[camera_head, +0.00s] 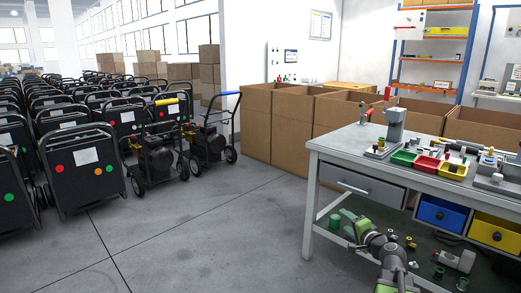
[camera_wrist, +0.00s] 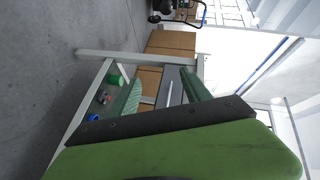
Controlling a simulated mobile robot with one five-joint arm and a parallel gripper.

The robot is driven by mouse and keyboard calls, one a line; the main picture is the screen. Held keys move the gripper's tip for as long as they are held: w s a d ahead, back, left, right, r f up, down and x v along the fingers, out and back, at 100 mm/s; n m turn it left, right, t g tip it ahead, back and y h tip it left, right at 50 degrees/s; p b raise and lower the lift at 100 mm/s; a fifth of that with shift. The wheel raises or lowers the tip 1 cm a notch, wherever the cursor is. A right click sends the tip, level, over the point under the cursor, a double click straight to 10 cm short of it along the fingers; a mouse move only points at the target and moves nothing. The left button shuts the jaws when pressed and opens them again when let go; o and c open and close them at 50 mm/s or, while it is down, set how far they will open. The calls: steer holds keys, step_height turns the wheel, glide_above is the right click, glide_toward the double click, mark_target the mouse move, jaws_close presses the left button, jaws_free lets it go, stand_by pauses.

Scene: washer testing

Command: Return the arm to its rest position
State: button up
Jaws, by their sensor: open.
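My gripper (camera_head: 353,223) is at the lower right of the head view, in front of the workbench, at about the height of the space under its drawer. In the wrist view its two green fingers (camera_wrist: 161,76) stand apart, with no object held between them. My arm reaches up from the bottom edge of the head view. The workbench (camera_head: 330,150) has a grey top, and its frame (camera_wrist: 90,53) shows turned sideways in the wrist view, beyond the fingers. I cannot tell how far the fingers are from the bench.
Red, green and yellow trays (camera_head: 428,163) and a press (camera_head: 395,127) stand on the bench. Loose parts lie on its lower shelf. Cardboard boxes (camera_head: 257,122) stand behind. Black trolleys (camera_head: 84,165) fill the left. The floor (camera_head: 200,240) between is clear.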

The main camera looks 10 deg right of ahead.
steer(key=w+a+f+n+g+y, duration=0.1)
steer(key=a+f+n+g+y, duration=0.25)
steer(key=a, duration=1.05)
steer(key=a+f+n+g+y, duration=0.2)
steer(key=a+f+n, duration=0.25)
steer(key=a, duration=1.05)
steer(key=s+a+f+n+g+h, duration=0.3)
steer(key=s+a+f+n+g, duration=0.4)
steer(key=s, duration=0.3)
steer(key=s+d+g+h+p, duration=0.3)
steer(key=s+d, duration=0.3)
steer(key=s, duration=0.1)
step_height(320, 180, up, 35)
steer(key=p, duration=3.6)
steer(key=shift+w+m, duration=0.15)
steer(key=shift+m, duration=0.15)
